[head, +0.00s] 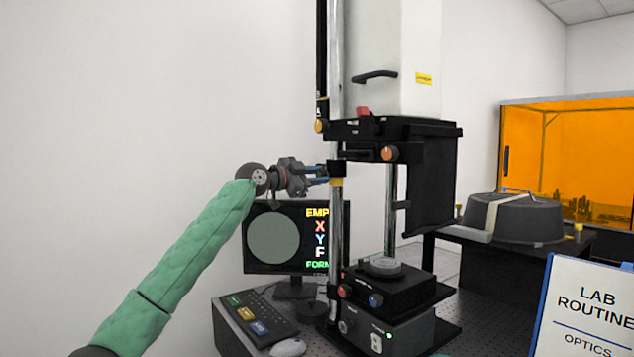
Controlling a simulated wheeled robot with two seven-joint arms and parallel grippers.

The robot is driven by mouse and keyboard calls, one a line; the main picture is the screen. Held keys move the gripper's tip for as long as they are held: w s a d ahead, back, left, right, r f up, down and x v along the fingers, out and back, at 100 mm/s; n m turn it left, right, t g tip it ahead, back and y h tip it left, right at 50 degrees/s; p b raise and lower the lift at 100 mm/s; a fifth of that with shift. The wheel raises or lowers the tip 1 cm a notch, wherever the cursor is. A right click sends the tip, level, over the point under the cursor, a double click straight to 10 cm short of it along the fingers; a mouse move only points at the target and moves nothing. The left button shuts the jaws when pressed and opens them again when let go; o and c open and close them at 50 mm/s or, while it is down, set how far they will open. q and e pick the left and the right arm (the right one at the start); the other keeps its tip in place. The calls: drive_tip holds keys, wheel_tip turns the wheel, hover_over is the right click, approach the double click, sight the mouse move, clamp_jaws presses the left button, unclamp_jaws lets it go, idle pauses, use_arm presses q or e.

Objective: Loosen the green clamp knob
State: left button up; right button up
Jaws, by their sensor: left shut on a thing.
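My left gripper (324,175) reaches in from the left at the interferometer's chrome column (336,230). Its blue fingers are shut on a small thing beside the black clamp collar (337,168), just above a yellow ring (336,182). No green shows on what it grips, as the fingers hide it; its place at the collar fits the clamp knob. My right gripper is not in view.
Above stands the white instrument head (405,50) with an orange knob (388,153). Below are the black stage (390,295), monitor (272,238), keyboard (258,318) and mouse (288,347). A lab sign (590,310) stands at right.

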use_arm(q)
drive_tip(key=shift+m+b, duration=1.25)
drive_tip(key=shift+m, duration=2.25)
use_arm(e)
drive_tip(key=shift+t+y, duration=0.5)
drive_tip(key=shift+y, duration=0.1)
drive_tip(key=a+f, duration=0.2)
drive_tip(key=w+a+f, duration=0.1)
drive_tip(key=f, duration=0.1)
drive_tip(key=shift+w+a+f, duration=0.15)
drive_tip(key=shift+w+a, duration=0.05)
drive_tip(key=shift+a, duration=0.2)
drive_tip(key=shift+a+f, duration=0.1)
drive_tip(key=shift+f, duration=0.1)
use_arm(q)
drive_tip(key=o, duration=1)
drive_tip(key=shift+c, duration=0.2)
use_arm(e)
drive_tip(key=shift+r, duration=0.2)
use_arm(q)
drive_tip(key=shift+a, duration=0.15)
